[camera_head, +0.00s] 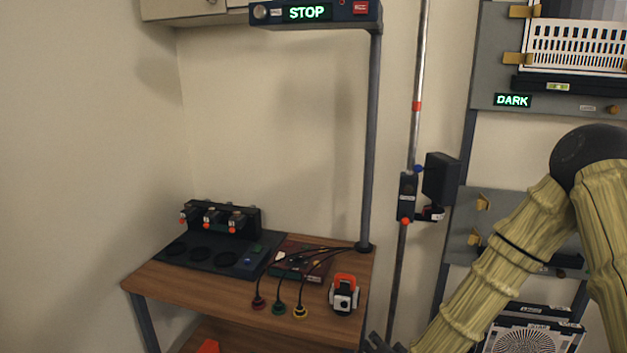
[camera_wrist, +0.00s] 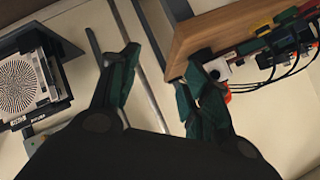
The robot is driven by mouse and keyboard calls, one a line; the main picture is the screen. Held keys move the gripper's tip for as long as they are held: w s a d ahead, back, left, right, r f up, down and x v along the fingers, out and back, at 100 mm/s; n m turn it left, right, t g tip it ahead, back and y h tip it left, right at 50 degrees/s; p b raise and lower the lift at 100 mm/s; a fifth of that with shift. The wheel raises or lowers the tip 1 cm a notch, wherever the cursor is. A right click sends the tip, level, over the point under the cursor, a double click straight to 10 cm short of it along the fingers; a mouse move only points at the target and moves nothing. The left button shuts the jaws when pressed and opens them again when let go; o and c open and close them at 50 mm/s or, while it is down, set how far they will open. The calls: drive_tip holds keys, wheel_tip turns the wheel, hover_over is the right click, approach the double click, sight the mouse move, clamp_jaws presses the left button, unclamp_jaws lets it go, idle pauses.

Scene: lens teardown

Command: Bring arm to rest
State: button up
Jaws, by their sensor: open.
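My gripper (camera_wrist: 158,68) is open in the wrist view, with its two dark green fingers well apart and nothing between them. In the head view only a dark bit of my gripper (camera_head: 380,344) shows at the bottom edge, below and right of the table; the rest is out of frame. My arm (camera_head: 505,265), in a ribbed yellowish sleeve, bends down from the right side. The right finger lies in front of the table's edge in the wrist view; I cannot tell how far apart they are.
The wooden table (camera_head: 190,288) holds an orange-and-white device (camera_head: 344,294), cables with coloured ends, and a black rack (camera_head: 226,218). A vertical pole (camera_head: 394,285) stands right of it. A panel reading DARK (camera_head: 545,103) and a round-patterned chart (camera_head: 522,340) are at right.

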drive_tip(key=s+d+f+n+g, duration=0.1)
drive_tip(key=s+f+n+g, duration=0.45)
drive_tip(key=s+f, duration=1.2)
drive_tip(key=s+d+f+n+g, duration=0.1)
drive_tip(key=s+d+f+g, duration=0.1)
drive_tip(key=s, duration=0.8)
drive_tip(key=s+d+f+n+g, duration=0.2)
drive_tip(key=s+f+g, duration=0.1)
drive_tip(key=s, duration=0.8)
drive_tip(key=shift+s+d+g, duration=0.2)
drive_tip(key=shift+d+g, duration=0.15)
